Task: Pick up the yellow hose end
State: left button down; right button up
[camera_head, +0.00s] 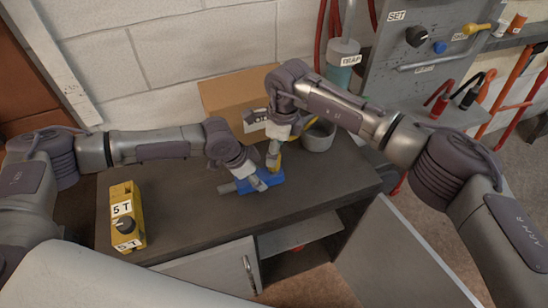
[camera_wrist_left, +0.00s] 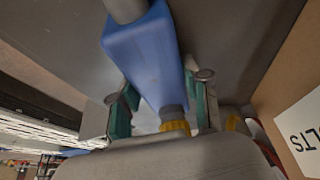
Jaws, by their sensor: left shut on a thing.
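My left gripper (camera_head: 258,180) is shut on a blue block-shaped fitting (camera_head: 242,186) lying on the dark bench top. In the left wrist view, the teal-padded fingers (camera_wrist_left: 160,110) stand on either side of the blue fitting (camera_wrist_left: 145,55). A grey pipe stub shows at one end of it and a yellow ribbed ring (camera_wrist_left: 175,127) at the other. My right gripper (camera_head: 274,157) points down just behind the fitting; its fingers are too small to read. A piece of yellow hose (camera_head: 309,123) shows beside the right wrist; its end is hidden by the grippers.
A cardboard box (camera_head: 228,92) and a grey pot (camera_head: 319,137) stand at the back. A grey panel with knobs (camera_head: 410,62) is at right. Cabinet doors (camera_head: 398,262) hang open below the bench.

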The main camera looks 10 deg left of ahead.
jog(key=f, duration=0.3)
jog(key=shift+a+f, duration=0.1)
jog(key=shift+a, duration=0.1)
grip_shut()
notch_tip(320, 180, up, 15)
dwell(1.5)
pick_arm(q)
jog(key=shift+c, duration=2.2)
grip_release()
